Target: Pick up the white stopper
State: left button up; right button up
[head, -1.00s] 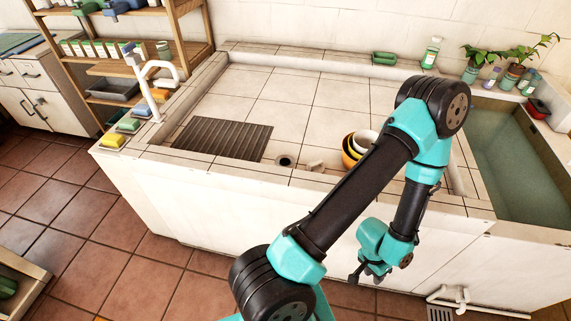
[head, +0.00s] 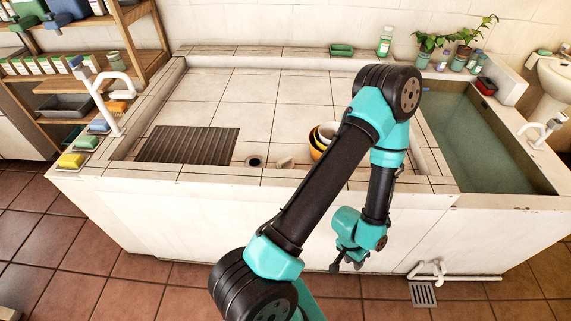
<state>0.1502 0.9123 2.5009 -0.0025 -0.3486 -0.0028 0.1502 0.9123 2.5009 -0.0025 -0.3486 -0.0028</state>
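A small white stopper (head: 284,163) lies on the tiled basin floor, just right of the round dark drain hole (head: 254,162). It is apart from the drain. My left gripper (head: 348,266) hangs in front of the basin's outer front wall, below the rim, to the right of the stopper and nearer to me. Its dark fingers look apart, with nothing seen between them. My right gripper is not in view.
Nested bowls (head: 322,140) stand right of the stopper, partly behind my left arm. A ribbed dark mat (head: 188,145) lies left of the drain. A white tap (head: 108,95) stands at the left rim. A water-filled trough (head: 470,140) is at the right.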

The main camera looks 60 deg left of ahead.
pick_arm(q)
jog(key=o, duration=1.2)
